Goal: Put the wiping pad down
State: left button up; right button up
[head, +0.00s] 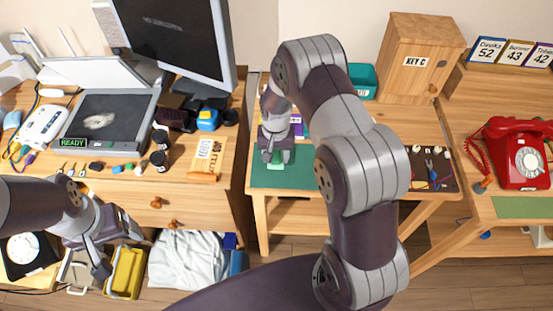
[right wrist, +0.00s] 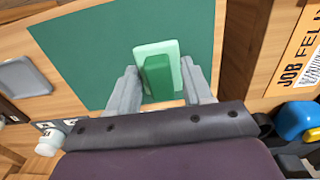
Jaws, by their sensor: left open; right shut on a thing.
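The wiping pad (right wrist: 170,52) is a pale green block with a darker green grip on its back. My right gripper (right wrist: 160,88) is shut on it, with one finger on each side of the grip. In the head view the pad (head: 276,166) shows below my right gripper (head: 275,156), over the green mat (head: 300,179). The mat also shows in the right wrist view (right wrist: 95,45). I cannot tell whether the pad touches the mat. My left gripper (head: 118,252) is open and empty at the lower left, in front of the left desk.
My right arm hides part of the middle table. A tool tray (head: 430,168) lies right of the mat, and a red dial phone (head: 518,150) stands farther right. A monitor (head: 175,38) is left.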

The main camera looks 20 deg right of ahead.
aim_at(276, 161)
jog(key=shift+f, duration=1.6)
jog(key=o, duration=1.1)
jog(key=shift+o, duration=0.2)
jog(key=shift+r, duration=0.1)
jog(key=r, duration=1.3)
jog(key=shift+s+a+b, duration=0.15)
jog(key=shift+s+b, duration=0.15)
jog(key=shift+s, duration=0.1)
jog(key=s+a+r+n, duration=0.1)
jog(key=s+r+n, duration=0.1)
jog(key=s, duration=0.5)
jog(key=s+a+r+n+t, duration=0.1)
jog(key=s+a+r+n, duration=0.1)
jog(key=s, duration=0.6)
notch_tip(276, 161, up, 2)
jog(key=shift+s+a+r+n, duration=0.2)
jog(key=shift+a+n, duration=0.05)
jog(key=shift+n, duration=0.45)
